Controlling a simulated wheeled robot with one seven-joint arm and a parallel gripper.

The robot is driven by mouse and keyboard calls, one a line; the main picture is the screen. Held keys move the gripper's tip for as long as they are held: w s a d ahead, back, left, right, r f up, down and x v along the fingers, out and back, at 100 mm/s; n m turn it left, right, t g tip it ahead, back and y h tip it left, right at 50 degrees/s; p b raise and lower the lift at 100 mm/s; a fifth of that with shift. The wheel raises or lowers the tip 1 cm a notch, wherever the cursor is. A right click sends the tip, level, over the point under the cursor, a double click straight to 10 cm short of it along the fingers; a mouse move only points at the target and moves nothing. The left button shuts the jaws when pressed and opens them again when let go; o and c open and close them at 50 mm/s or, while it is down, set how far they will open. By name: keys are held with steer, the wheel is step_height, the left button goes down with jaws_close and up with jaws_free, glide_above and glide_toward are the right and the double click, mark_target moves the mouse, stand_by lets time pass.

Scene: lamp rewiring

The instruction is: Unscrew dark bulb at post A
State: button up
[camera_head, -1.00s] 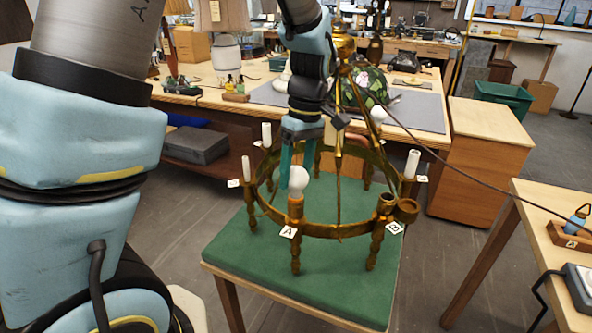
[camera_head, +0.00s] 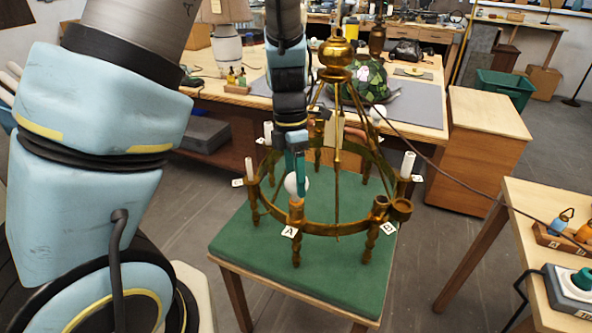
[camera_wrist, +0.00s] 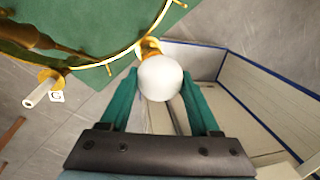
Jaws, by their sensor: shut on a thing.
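The brass chandelier (camera_head: 338,232) stands on a green-topped table. Post A, with its white label A (camera_head: 289,232), is at the front left of the ring. A round white bulb (camera_head: 293,185) sits at the top of post A, and it also shows in the wrist view (camera_wrist: 160,78). My gripper (camera_head: 296,172) comes down from above with its teal fingers at the bulb. In the wrist view my gripper (camera_wrist: 158,90) has one finger on each side of the bulb and is shut on it. The bulb's base meets the brass socket (camera_wrist: 149,47).
Post B's label (camera_head: 387,228) and open brass cups are right of post A. White candle sleeves (camera_head: 408,164) stand around the ring. The chandelier's central stem and slanted rods rise beside my arm. A dark cable (camera_head: 450,176) crosses at the right.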

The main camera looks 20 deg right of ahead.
steer(key=shift+n, duration=0.7)
steer(key=o, duration=1.3)
steer(key=shift+o, duration=0.2)
